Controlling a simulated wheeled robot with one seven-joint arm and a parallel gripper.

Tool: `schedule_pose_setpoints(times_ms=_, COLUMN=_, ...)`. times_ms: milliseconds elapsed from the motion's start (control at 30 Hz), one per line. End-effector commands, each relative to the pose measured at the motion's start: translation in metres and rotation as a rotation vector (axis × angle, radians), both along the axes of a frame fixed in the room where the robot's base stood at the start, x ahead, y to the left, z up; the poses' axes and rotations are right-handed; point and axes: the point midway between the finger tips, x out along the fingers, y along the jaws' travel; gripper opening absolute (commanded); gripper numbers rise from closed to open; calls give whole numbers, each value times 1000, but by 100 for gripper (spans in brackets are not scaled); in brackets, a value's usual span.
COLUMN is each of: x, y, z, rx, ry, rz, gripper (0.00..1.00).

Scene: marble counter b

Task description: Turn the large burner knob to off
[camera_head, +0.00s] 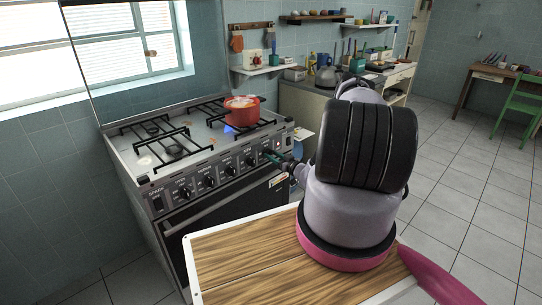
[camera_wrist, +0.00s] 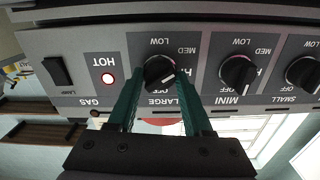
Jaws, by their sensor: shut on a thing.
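The large burner knob (camera_wrist: 158,71) is a round black knob above the LARGE label in the wrist view, where the panel shows upside down. A pale mark on its face sits at a slant, unlike the mini knob's mark; its exact setting is hard to read. My gripper (camera_wrist: 157,82) has its two green fingers on either side of this knob, shut on it. In the head view my gripper (camera_head: 272,157) is at the right end of the stove's front panel and partly hides the knob. A blue flame (camera_head: 229,129) shows beneath the red pot (camera_head: 242,109).
The mini knob (camera_wrist: 237,74) and small knob (camera_wrist: 303,73) sit close beside it. The stove (camera_head: 150,165) stands by the window. A side counter (camera_head: 305,92) holds a kettle (camera_head: 326,79).

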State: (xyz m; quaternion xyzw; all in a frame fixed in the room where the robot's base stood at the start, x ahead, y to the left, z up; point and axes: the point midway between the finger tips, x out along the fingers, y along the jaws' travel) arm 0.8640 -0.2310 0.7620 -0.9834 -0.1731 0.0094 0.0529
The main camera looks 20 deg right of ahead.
Motion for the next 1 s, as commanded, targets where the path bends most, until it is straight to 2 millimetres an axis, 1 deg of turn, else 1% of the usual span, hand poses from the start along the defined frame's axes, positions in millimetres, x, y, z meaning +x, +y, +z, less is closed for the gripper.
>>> schedule_pose_setpoints(times_ms=33, x=0, y=0, z=0, rx=0, ry=0, rz=0, gripper=62)
schedule_pose_setpoints(times_ms=67, x=0, y=0, z=0, rx=-1, ry=0, rz=0, gripper=73)
schedule_pose_setpoints(times_ms=100, x=0, y=0, z=0, rx=-1, ry=0, rz=0, gripper=80)
schedule_pose_setpoints(times_ms=367, x=0, y=0, z=0, rx=-4, ry=-1, rz=0, gripper=80)
schedule_pose_setpoints(times_ms=433, x=0, y=0, z=0, rx=-29, ry=-11, rz=0, gripper=80)
schedule_pose_setpoints(times_ms=467, x=0, y=0, z=0, rx=-52, ry=-19, rz=0, gripper=80)
schedule_pose_setpoints(times_ms=733, x=0, y=0, z=0, rx=-396, ry=-144, rz=0, gripper=80)
schedule_pose_setpoints(times_ms=833, x=0, y=0, z=0, rx=-456, ry=-166, rz=0, gripper=80)
schedule_pose_setpoints(times_ms=1000, x=0, y=0, z=0, rx=-468, ry=-170, rz=0, gripper=80)
